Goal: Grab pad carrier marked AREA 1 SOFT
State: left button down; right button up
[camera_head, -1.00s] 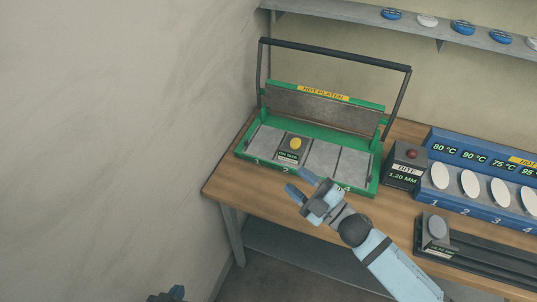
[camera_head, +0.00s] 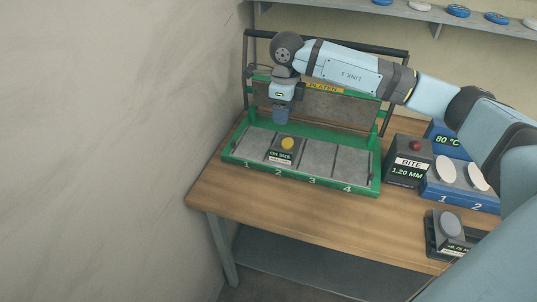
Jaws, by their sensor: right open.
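No label reading AREA 1 SOFT can be made out. A dark carrier (camera_head: 282,156) with a yellow pad on top sits at place 2 of the green hot platen press (camera_head: 225,158); its label seems to read ON SIZE. My right gripper (camera_head: 281,117) points down just behind and above this carrier, apart from it in the picture, open with nothing seen in it. My left gripper is out of view.
A BITE box (camera_head: 407,165) with a red button reads 1.20 MM. Beside it is a blue rack (camera_head: 433,187) with white oval pads, partly covered by my arm. The wooden table (camera_head: 290,213) is clear in front of the press. A shelf (camera_head: 330,14) above holds several discs.

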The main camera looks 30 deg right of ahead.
send_over(281, 150)
jog(key=f, duration=0.7)
jog(key=shift+d+f+p, duration=0.2)
jog(key=shift+f+p, duration=0.15)
jog(key=shift+p, duration=0.05)
jog(key=shift+f, duration=0.4)
notch_tip(281, 150, down, 5)
jog(key=shift+a+f+p, duration=0.1)
jog(key=shift+a+p, duration=0.05)
jog(key=shift+p, duration=0.4)
grip_shut()
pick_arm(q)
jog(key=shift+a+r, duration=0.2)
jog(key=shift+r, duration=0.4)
